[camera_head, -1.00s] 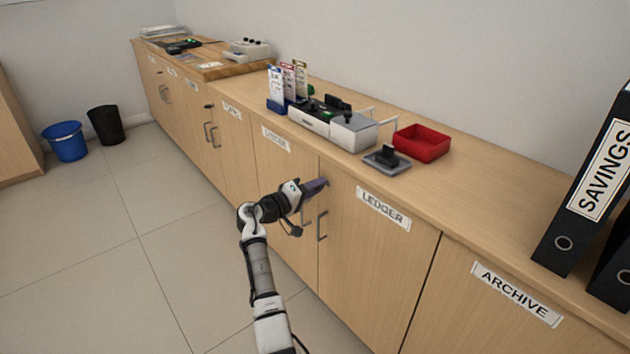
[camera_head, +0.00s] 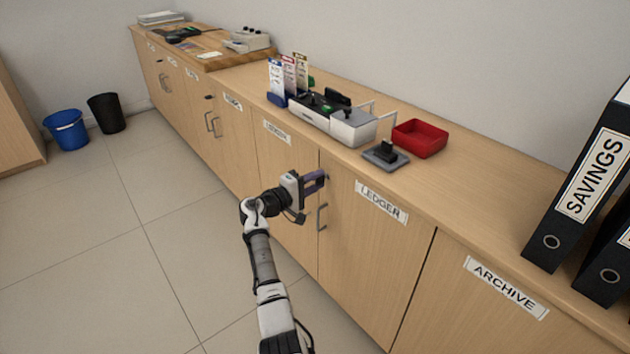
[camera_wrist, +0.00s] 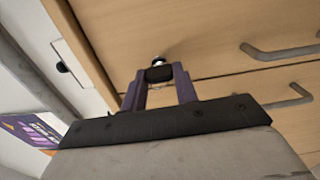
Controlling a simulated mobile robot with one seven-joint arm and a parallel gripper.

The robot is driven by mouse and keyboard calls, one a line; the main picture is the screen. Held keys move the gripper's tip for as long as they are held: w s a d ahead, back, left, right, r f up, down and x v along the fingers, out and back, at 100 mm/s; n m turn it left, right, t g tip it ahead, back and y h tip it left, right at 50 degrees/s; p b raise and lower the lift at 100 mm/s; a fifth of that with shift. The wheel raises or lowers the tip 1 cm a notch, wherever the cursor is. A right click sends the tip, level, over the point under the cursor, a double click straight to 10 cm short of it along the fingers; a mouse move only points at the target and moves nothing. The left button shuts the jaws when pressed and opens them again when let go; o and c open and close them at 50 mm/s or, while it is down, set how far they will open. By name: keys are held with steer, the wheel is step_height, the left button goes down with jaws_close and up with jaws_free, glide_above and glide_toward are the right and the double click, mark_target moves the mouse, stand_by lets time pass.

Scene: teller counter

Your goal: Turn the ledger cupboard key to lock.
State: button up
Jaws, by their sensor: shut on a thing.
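The ledger cupboard has two wooden doors; its right door (camera_head: 365,260) bears a LEDGER label (camera_head: 382,202). The key's black head (camera_wrist: 159,74) is between the two purple fingertips in the wrist view, in front of a small silvery lock (camera_wrist: 158,61) near the seam between the doors. My gripper (camera_head: 324,178) is shut on the key at the upper left corner of the right door. It also shows in the wrist view (camera_wrist: 159,78). The key's shaft is mostly hidden, and the bolt cannot be seen. In the head view the fingers hide the key.
Grey bar handles (camera_head: 321,217) stand out from the doors just below my gripper. The countertop above holds a stamp on a grey pad (camera_head: 385,158), a red tray (camera_head: 420,138) and a card holder. Black binders (camera_head: 585,190) stand at the right.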

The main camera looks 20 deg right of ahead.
steer(key=o, duration=1)
steer(key=v, duration=1.3)
steer(key=shift+s+a, duration=0.1)
steer(key=shift+a, duration=0.3)
